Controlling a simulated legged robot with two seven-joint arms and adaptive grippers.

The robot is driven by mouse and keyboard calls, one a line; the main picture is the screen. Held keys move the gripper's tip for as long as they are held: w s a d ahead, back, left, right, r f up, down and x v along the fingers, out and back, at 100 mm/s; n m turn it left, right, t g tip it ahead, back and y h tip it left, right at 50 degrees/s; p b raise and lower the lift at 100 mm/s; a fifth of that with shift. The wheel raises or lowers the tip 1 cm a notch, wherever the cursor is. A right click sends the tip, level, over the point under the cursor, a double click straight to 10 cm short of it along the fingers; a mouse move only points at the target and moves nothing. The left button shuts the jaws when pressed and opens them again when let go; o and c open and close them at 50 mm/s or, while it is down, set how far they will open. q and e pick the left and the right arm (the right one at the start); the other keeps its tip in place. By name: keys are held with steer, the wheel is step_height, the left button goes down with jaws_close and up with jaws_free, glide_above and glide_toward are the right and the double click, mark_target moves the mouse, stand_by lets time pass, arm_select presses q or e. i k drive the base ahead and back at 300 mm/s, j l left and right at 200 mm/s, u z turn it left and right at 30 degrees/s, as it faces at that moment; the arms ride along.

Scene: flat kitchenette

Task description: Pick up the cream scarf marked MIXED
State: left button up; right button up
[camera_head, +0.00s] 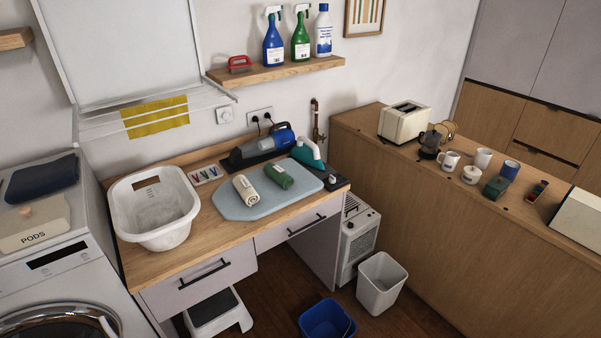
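A rolled cream scarf (245,190) lies on the light blue ironing pad (234,211) on the wooden counter. It has a small dark mark on it, too small to read. A rolled green scarf (279,176) lies just to its right on the same pad, with a small gap between them. Neither of my grippers shows in the head view.
A white laundry basket (157,238) stands left of the pad. A handheld vacuum (262,147) and a teal iron (307,152) stand behind it. A shelf (280,70) with spray bottles hangs above. The pad's front area is clear.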

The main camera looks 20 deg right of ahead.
mark_target(249, 195)
steer(key=i+j+z, duration=0.2)
steer(key=i+z, duration=0.25)
steer(key=i+j+z, duration=0.5)
steer(key=i+j, duration=0.45)
steer(key=j, duration=0.1)
